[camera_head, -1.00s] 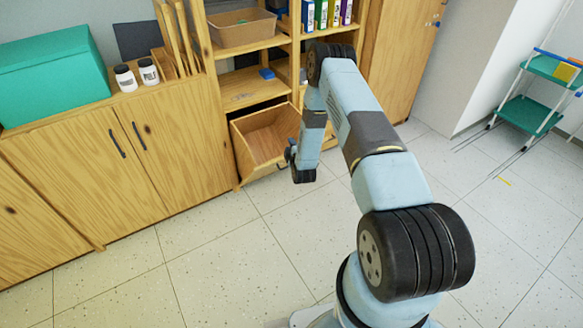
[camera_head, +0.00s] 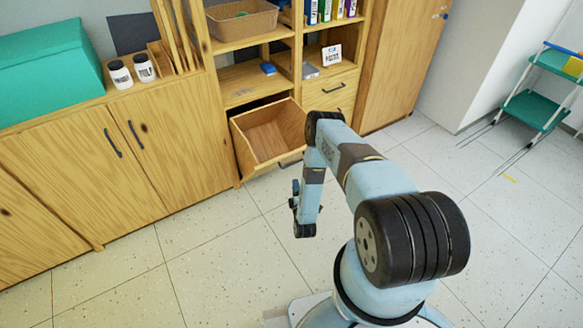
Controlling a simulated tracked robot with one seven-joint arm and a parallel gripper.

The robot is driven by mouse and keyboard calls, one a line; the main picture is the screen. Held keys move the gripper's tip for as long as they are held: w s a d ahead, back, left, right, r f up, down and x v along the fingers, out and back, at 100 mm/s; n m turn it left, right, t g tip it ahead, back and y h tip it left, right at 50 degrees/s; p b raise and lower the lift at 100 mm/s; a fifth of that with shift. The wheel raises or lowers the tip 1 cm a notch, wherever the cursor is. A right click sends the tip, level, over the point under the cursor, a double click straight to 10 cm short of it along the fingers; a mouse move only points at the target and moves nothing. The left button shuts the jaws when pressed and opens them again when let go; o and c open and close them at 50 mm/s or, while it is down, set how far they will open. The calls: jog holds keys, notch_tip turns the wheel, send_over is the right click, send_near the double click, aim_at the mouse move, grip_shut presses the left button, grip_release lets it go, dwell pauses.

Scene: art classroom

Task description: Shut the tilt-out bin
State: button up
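The tilt-out bin (camera_head: 267,137) is a wooden box front at the bottom of the shelf unit. It is tilted out and its hollow inside shows. My gripper (camera_head: 295,200) hangs low over the floor, in front of and below the bin, apart from its front as far as I can see. My gripper is small and dark here, and I cannot tell whether its fingers are open or shut. My forearm is close to the bin's right edge in the picture.
Drawers (camera_head: 331,94) with dark handles stand right of the bin. A low cupboard (camera_head: 120,155) bearing two white jars is on the left. A tall wooden cabinet (camera_head: 405,60) and a green-shelved trolley (camera_head: 537,108) are on the right. The tiled floor in front is clear.

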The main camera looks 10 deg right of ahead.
jog(key=w+d, duration=0.1)
jog(key=w, duration=1.1)
jog(key=shift+w+d+r, duration=0.2)
jog(key=shift+w+d, duration=0.05)
jog(key=shift+w, duration=0.05)
grip_shut()
jog(key=shift+s, duration=0.1)
